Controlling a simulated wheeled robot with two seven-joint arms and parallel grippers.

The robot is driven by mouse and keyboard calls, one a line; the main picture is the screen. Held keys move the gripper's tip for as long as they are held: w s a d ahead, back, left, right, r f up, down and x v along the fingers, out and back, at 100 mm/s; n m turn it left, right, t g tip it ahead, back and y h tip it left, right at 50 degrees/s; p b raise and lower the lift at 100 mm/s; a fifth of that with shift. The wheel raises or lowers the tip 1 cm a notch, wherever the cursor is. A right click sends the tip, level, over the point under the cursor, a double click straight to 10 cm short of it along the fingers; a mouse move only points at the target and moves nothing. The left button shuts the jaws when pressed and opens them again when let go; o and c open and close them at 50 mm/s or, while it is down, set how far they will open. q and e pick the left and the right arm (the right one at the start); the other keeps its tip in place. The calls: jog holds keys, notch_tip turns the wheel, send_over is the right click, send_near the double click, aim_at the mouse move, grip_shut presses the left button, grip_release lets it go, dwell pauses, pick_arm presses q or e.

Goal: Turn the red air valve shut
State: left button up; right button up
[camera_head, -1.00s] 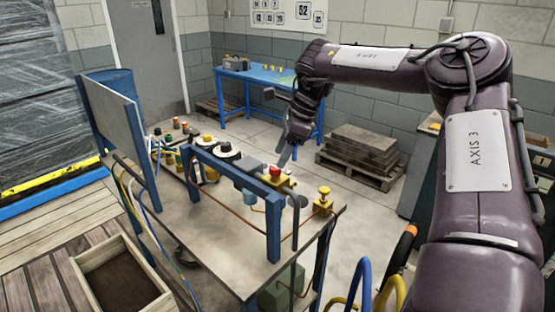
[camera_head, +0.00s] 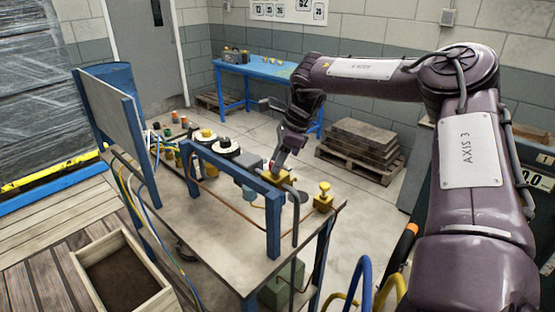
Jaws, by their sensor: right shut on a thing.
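The red air valve (camera_head: 271,164) sits on a yellow block on the workbench, just behind the blue frame. Only a sliver of red shows, as my gripper covers most of it. My right gripper (camera_head: 277,160) reaches down from above and is shut on the red valve, its fingers tilted. How far the valve is turned cannot be seen. My left gripper is not in view.
The blue frame (camera_head: 229,168) stands in front of the valve. A pallet of slabs (camera_head: 360,143) stands behind on the floor.

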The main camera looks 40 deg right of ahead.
jog(key=shift+m+t+h+b, duration=0.45)
jog(key=shift+m+b, duration=0.75)
jog(key=shift+m, duration=0.4)
jog(key=m+h+b, duration=0.1)
jog(key=m, duration=0.1)
jog(key=m+h+b, duration=0.1)
jog(key=m, duration=0.2)
jog(key=shift+a+t+b, duration=0.2)
jog(key=shift+t+b, duration=0.1)
jog(key=shift+t, duration=0.05)
jog(key=m+h+b, duration=0.1)
jog(key=m+h, duration=0.1)
jog(key=m, duration=0.3)
jog(key=shift+a, duration=0.1)
jog(key=m, duration=0.2)
jog(key=m+g+h+b, duration=0.1)
jog(key=m, duration=0.1)
jog(key=shift+a+r+m+h, duration=0.1)
jog(key=shift+m+h, duration=0.15)
jog(key=shift+m, duration=0.05)
jog(key=o, duration=1)
jog(key=shift+c, duration=0.2)
